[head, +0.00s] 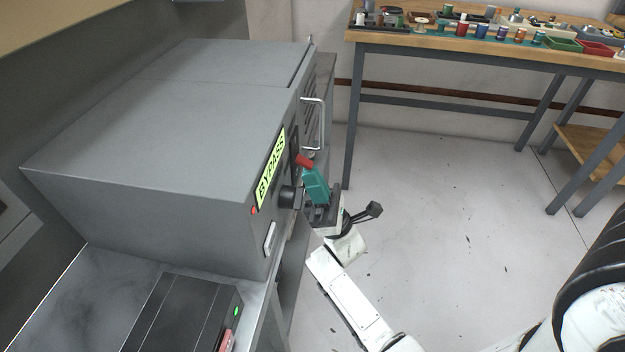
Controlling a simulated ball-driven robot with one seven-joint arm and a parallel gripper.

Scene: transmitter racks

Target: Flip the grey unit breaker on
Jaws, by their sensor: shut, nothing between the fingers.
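The grey unit (170,115) is a large metal box with a glowing green-yellow BYPASS sign (270,168) on its front panel. A small red part (305,160), perhaps the breaker's lever, shows at the front panel; its position, on or off, cannot be told. My gripper (314,183) is at the front panel, just below the red part, with its teal fingers shut and empty. I cannot tell whether the fingertips touch the red part. The gripper hides part of the panel behind it.
A black knob (288,197), a red light (254,210) and a metal handle (314,124) are on the unit's front. A dark box with a green light (236,311) sits lower left. A workbench (480,55) with small parts stands behind; the floor (440,200) between is clear.

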